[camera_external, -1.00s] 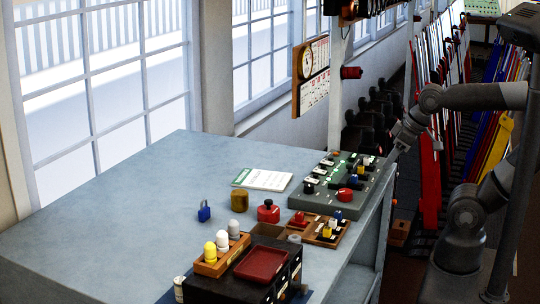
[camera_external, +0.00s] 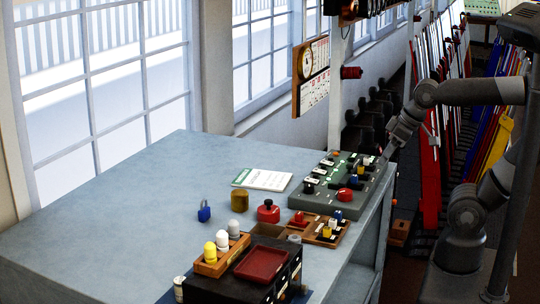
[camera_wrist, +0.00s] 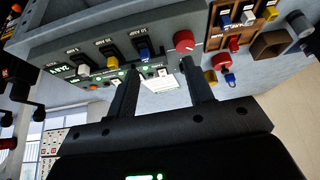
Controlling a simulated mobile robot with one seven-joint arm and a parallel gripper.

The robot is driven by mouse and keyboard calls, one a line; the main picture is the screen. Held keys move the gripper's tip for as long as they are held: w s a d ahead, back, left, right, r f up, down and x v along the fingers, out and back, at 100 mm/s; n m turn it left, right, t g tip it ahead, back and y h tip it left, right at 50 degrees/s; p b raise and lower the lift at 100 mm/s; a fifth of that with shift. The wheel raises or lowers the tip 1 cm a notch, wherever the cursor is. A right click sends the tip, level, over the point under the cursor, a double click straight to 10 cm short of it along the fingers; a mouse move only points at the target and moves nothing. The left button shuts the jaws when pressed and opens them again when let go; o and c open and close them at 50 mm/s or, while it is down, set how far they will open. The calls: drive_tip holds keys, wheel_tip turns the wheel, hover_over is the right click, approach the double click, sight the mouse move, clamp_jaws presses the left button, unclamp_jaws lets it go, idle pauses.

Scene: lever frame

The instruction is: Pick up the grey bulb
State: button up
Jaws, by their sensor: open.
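A wooden rack (camera_external: 208,268) near the front of the table holds a yellow bulb (camera_external: 210,252) and two pale bulbs, one in the middle (camera_external: 222,240) and one at the back (camera_external: 234,229). Both look white to light grey, so I cannot tell for sure which is the grey one. My gripper (camera_external: 386,157) is at the table's right side, by the far right end of the grey control panel, well away from the rack. In the wrist view my gripper (camera_wrist: 160,66) has its fingers apart with nothing held. No bulb is clear there.
The grey control panel (camera_external: 318,199) with switches and a red knob lies near my gripper. A blue padlock (camera_external: 204,211), brass cylinder (camera_external: 239,200) and red-based object (camera_external: 268,213) stand farther back. The table's left is clear.

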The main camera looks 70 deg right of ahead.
drive_tip(key=w+a+r+n+y, duration=0.1)
drive_tip(key=w+a+r+n, duration=0.2)
drive_tip(key=w+a+r, duration=0.55)
drive_tip(key=n+g+y, duration=0.2)
drive_tip(key=n, duration=0.4)
approach(233, 222)
drive_tip(key=x, duration=1)
drive_tip(key=shift+w+d+f, duration=0.15)
drive_tip(key=shift+d+f, duration=0.15)
drive_tip(key=shift+d, duration=0.05)
clamp_jaws()
